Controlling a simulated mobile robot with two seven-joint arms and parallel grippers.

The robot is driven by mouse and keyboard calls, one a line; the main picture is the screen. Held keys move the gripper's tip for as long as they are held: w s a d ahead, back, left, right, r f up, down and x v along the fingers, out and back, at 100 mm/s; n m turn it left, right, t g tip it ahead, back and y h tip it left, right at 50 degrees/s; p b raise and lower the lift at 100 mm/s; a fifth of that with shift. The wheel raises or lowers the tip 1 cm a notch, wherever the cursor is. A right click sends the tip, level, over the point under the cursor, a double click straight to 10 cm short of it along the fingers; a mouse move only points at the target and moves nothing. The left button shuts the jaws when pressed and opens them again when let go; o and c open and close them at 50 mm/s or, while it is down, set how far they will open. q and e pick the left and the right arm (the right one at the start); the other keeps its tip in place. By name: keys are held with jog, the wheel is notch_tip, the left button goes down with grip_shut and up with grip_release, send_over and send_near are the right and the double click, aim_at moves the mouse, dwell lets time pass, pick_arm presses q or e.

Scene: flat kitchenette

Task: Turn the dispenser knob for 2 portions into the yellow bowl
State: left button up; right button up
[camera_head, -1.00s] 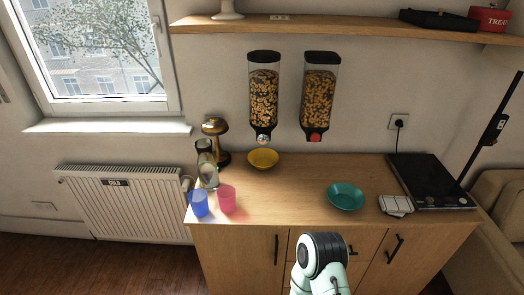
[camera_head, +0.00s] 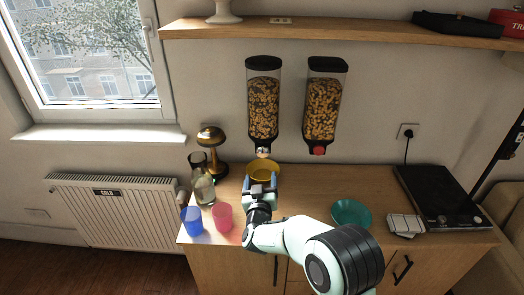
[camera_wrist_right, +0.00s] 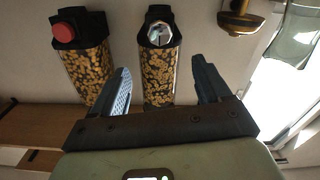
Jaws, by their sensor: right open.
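The left dispenser (camera_head: 263,105), full of brown pieces, hangs on the wall with a silver knob (camera_head: 263,151) at its bottom. The yellow bowl (camera_head: 263,167) stands on the counter below it, partly covered by my gripper. The right dispenser (camera_head: 322,108) has a red knob (camera_head: 319,150); a teal bowl (camera_head: 351,213) stands to the lower right of it. My right gripper (camera_head: 260,183) is open and empty in front of the yellow bowl. In the right wrist view, the silver knob (camera_wrist_right: 160,33) shows between and beyond the open fingers (camera_wrist_right: 161,66). My left gripper is not in view.
A blue cup (camera_head: 192,221), a pink cup (camera_head: 222,217), a glass jar (camera_head: 203,188) and a gold lamp (camera_head: 211,140) stand left of my gripper. A black hob (camera_head: 440,195) lies at the right. A shelf (camera_head: 350,35) runs above the dispensers.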

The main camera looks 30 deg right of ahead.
aim_at(262, 152)
jog(key=p+x, duration=0.2)
jog(key=x, duration=0.4)
jog(key=p+x, duration=0.2)
jog(key=x, duration=0.4)
jog(key=shift+d+r, duration=0.1)
jog(key=shift+r, duration=0.15)
jog(key=shift+w+d+f, duration=0.2)
jog(key=shift+w, duration=0.2)
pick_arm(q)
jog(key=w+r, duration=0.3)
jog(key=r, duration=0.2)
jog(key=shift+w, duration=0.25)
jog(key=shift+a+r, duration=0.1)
pick_arm(e)
jog(key=shift+s, duration=0.1)
jog(key=c, duration=1.1)
jog(key=shift+o, duration=0.3)
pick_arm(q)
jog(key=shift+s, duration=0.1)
